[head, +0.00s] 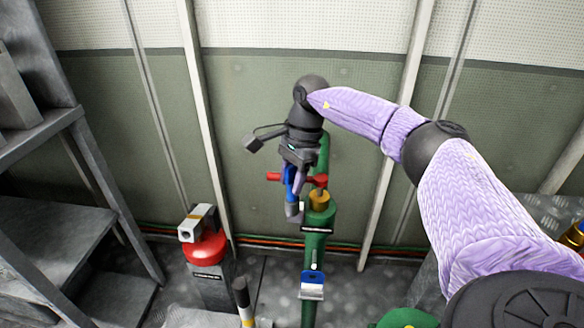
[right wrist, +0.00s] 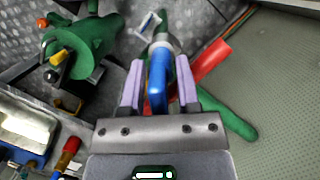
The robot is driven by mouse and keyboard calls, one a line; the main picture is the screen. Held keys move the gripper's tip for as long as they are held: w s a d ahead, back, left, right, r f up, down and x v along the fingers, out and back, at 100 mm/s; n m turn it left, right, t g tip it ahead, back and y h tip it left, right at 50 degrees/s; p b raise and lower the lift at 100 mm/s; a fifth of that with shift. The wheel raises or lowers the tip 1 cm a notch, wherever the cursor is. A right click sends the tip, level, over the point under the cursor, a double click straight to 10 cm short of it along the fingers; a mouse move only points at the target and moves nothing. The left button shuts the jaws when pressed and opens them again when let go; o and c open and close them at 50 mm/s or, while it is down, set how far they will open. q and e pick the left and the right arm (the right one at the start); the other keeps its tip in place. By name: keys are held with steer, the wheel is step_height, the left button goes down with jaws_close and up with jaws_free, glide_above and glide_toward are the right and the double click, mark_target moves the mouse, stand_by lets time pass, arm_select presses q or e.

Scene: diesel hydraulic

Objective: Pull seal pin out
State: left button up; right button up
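A blue handle (head: 290,180) with a grey metal end (head: 293,211) hangs beside a red bar (head: 316,181) on a green pipe (head: 315,240). I cannot tell for certain that it is the seal pin. My right gripper (head: 297,176) comes down over it from above. In the right wrist view the blue handle (right wrist: 157,82) lies between the two purple fingers of my right gripper (right wrist: 160,62). Narrow gaps show beside it, so the fingers look open around it. The red bar (right wrist: 208,60) passes behind the right finger. My left gripper is not in view.
A red round fitting (head: 206,248) with a grey block stands left. A yellow-black-white post (head: 243,300) stands in front. A blue-and-white piece (head: 312,284) sits low on the pipe. Grey metal steps (head: 50,230) fill the left. A ribbed wall panel (head: 240,110) stands behind.

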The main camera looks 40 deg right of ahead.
mark_target(291, 166)
jaws_close()
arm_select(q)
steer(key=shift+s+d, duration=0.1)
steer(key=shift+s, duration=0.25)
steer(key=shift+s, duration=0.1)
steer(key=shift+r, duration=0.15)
arm_select(e)
steer(key=shift+r, duration=0.15)
steer(key=shift+r+p, duration=0.55)
steer(key=shift+r, duration=0.05)
steer(key=shift+p+v, duration=0.75)
steer(key=shift+v, duration=0.05)
steer(key=shift+a+r+p, duration=0.2)
steer(key=shift+r+p, duration=0.2)
steer(key=shift+r, duration=0.15)
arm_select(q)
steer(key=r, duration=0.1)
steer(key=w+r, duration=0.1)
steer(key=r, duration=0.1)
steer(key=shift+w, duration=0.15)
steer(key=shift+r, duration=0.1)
